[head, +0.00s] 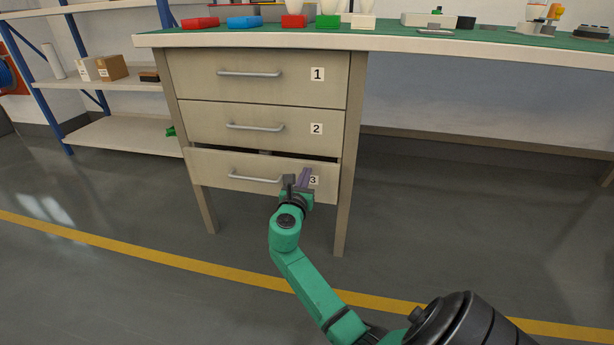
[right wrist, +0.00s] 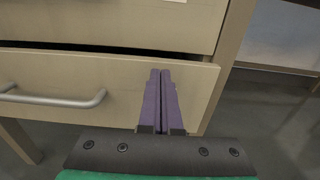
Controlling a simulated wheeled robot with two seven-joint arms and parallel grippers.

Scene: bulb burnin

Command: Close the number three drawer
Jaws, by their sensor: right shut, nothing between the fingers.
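The number three drawer (head: 215,168) is the lowest of three in the bench's drawer unit. It stands slightly out, with a dark gap above its front, and also shows in the right wrist view (right wrist: 120,76). Its grey bar handle (head: 255,178) is left of my right gripper (head: 303,180). My left gripper is not in view.
Drawers one (head: 200,75) and two (head: 200,120) above look shut. A shelf rack (head: 110,135) stands at the left. The grey floor before the drawers is clear, with a yellow line (head: 150,257).

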